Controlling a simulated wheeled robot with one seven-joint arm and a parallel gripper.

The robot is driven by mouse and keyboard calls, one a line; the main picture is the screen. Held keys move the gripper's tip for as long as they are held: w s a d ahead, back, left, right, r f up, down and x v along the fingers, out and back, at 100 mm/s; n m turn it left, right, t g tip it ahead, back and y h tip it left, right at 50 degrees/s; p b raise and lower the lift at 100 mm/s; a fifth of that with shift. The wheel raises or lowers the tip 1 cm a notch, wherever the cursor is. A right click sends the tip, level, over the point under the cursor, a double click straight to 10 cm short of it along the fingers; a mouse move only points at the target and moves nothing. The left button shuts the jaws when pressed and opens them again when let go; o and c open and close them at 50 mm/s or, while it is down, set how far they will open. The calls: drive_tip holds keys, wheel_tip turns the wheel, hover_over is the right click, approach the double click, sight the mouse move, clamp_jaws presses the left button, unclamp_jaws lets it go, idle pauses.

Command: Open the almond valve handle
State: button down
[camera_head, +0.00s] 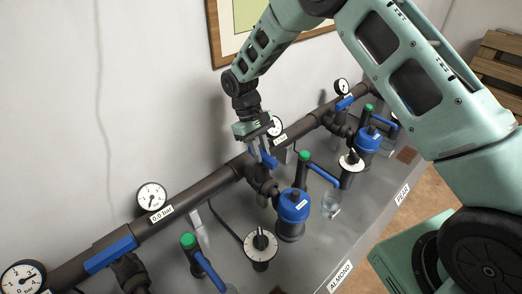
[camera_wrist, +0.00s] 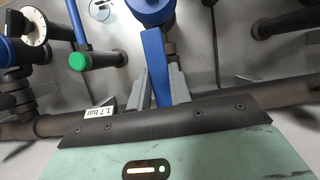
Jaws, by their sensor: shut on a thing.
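The almond valve handle (camera_head: 269,161) is a blue lever on the dark main pipe, in the section behind the ALMOND label (camera_head: 340,277). My gripper (camera_head: 262,149) reaches down to it from above and is shut on it. In the wrist view the blue lever (camera_wrist: 154,68) stands between the two grey fingers (camera_wrist: 160,88). There it runs up the picture, across the main pipe and roughly along the branch pipe. Its lower end is hidden by my gripper body.
A blue-capped filter (camera_head: 293,206), a green-topped lever (camera_head: 304,156) and a dial (camera_head: 261,244) stand in front. Another blue valve handle (camera_head: 110,254) lies along the pipe at left, near a gauge (camera_head: 151,197). The PEAR section (camera_head: 402,195) is at right. The wall is close behind.

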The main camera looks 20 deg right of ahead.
drive_tip(key=c, duration=1.3)
unclamp_jaws()
drive_tip(key=b+v, duration=0.4)
drive_tip(key=v, duration=0.8)
drive_tip(key=shift+w, duration=0.1)
drive_tip(key=shift+r, duration=0.15)
wheel_tip(320, 180, up, 3)
drive_tip(key=p, duration=0.3)
